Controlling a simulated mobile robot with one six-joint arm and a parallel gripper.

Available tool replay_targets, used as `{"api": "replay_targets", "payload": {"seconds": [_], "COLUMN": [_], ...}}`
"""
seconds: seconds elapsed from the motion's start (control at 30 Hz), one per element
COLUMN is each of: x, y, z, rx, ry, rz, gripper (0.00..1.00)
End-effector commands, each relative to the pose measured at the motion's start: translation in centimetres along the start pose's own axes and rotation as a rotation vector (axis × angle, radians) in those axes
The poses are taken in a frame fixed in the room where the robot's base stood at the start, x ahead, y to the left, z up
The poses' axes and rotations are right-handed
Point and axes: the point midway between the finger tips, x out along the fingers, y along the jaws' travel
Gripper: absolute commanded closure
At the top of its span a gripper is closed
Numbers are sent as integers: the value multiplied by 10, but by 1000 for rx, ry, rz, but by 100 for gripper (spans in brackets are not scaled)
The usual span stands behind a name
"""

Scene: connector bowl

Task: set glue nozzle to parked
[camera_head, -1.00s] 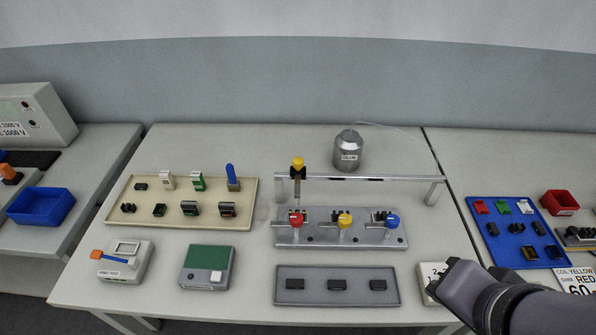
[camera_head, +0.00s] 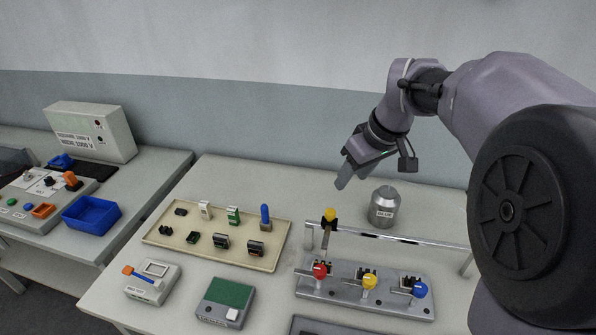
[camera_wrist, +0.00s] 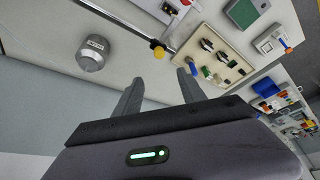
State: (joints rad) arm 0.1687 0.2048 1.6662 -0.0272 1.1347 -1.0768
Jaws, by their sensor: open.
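The glue nozzle (camera_head: 325,238) hangs from a black slider with a yellow knob (camera_head: 329,214) near the left end of a metal rail (camera_head: 400,237). Its tip is close to the red-knobbed station. The yellow knob also shows in the wrist view (camera_wrist: 159,52), beyond my fingertips. My gripper (camera_head: 343,178) is open and empty, in the air above and behind the rail, apart from the knob. Its two fingers show spread in the wrist view (camera_wrist: 160,84). No parked mark can be made out on the rail.
A metal glue pot (camera_head: 384,207) stands behind the rail. Below the rail is a fixture plate (camera_head: 345,298) with red, yellow and blue knobs. A beige tray (camera_head: 165,240) of small parts lies left. The table behind the tray is clear.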

Motion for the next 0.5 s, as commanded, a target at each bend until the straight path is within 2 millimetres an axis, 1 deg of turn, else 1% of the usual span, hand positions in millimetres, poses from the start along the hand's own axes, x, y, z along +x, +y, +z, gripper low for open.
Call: {"api": "replay_targets", "payload": {"seconds": [0.03, 0.07, 0.3, 0.4, 0.5], "x": [14, 22, 98, 125, 145], "y": [0, -1, -1, -2, -1], "z": [2, 3, 4, 4, 3], "rx": [0, 2, 2, 3, 3], "ry": [-2, -3, -4, -3, -3], "rz": [-2, -3, -2, -3, -2], "gripper": [52, 52, 52, 52, 52]}}
